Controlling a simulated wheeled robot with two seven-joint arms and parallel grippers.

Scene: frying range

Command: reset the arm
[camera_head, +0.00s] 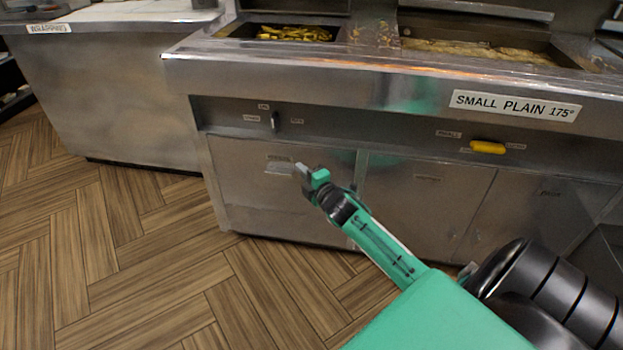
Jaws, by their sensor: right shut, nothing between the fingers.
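My right gripper (303,174) is at the end of my green arm, which comes in from the lower right. It is shut and empty. In the picture it overlaps the steel cabinet doors under the frying range (330,75); I cannot tell how far it is from them. My left gripper is out of view.
The range top holds a fryer basin with yellow fries (293,33) and a wider basin (480,51) to its right. A yellow handle (488,147) and a dark lever (274,122) stick out of the front. A steel counter (120,95) stands left. The wooden floor (130,245) is clear.

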